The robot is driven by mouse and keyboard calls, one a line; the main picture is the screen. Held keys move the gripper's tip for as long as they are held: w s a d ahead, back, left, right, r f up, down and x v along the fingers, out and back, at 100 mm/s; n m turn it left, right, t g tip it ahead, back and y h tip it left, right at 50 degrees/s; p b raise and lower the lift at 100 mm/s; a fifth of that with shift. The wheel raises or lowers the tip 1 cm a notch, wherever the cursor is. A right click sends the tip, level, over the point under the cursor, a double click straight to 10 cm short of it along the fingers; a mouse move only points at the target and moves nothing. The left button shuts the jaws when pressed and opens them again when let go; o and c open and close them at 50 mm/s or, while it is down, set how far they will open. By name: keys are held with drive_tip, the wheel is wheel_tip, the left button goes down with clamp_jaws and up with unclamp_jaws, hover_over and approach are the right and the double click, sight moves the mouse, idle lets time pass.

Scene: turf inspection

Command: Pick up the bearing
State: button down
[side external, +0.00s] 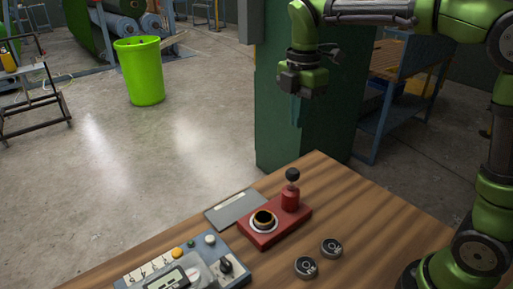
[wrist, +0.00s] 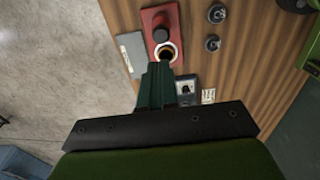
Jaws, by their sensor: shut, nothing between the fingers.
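A light metal ring with a dark centre and a gold edge, which looks like the bearing (side external: 264,229), sits on a red base (side external: 283,229) on the wooden table. In the wrist view the ring (wrist: 178,51) is just beyond my fingertips, partly hidden by them. My gripper (side external: 297,121) is shut and empty, pointing down, high above the table and apart from the ring. Its dark green fingers (wrist: 158,68) are together in the wrist view.
A red post with a black knob (side external: 292,175) rises from the base beside the ring. Two dark round discs (side external: 306,266) (side external: 331,248) with light markings lie to the right. A control box (side external: 205,252) and a grey plate (side external: 233,208) are to the left.

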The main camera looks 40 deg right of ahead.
drive_tip(key=shift+c, duration=1.7)
unclamp_jaws()
drive_tip(key=n, duration=1.6)
hover_over(264, 217)
wheel_tip(264, 217, down, 7)
wheel_tip(264, 217, down, 17)
drive_tip(key=shift+r, duration=0.1)
